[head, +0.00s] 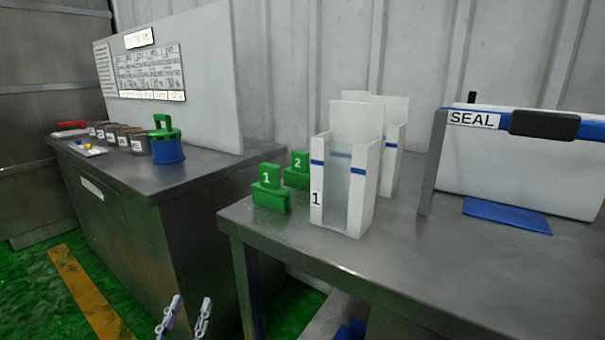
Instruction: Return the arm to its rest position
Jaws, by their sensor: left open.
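My left gripper (186,318) shows at the bottom edge of the head view. Its two fingers stand apart, pointing up, with nothing between them. It is in front of the left dark metal bench (130,225) and lower than its top, touching nothing that I can see. The rest of the left arm is below the picture. My right gripper does not show.
The right metal table (400,260) carries white holders (340,170), green blocks marked 1 (268,192) and 2 (297,175), and a SEAL station (520,160). A blue drum with green top (168,147) and several small cups (120,137) stand on the left bench.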

